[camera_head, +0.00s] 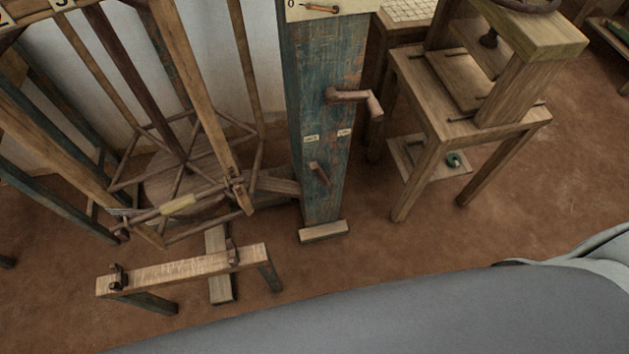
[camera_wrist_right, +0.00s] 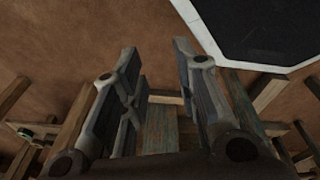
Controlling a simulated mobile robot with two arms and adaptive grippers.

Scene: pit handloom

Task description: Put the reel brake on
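A weathered blue post (camera_head: 327,70) stands upright in the middle of the head view. Low on its face is a short wooden lever (camera_head: 319,174), tilted with its lower end to the right; it looks like the reel brake. Two small pale labels, a left one (camera_head: 310,138) and a right one (camera_head: 344,132), sit above it, too small to read. A wooden crank handle (camera_head: 352,96) sticks out higher up. The slatted reel (camera_head: 180,165) stands left of the post. My right gripper (camera_wrist_right: 157,50) is open and empty in the wrist view. My left gripper is not in view.
A low wooden trestle (camera_head: 185,270) stands in front of the reel. A wooden stand (camera_head: 440,120) with a green ring (camera_head: 454,159) on its low shelf is right of the post. The brown floor (camera_head: 530,190) is clear at the right.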

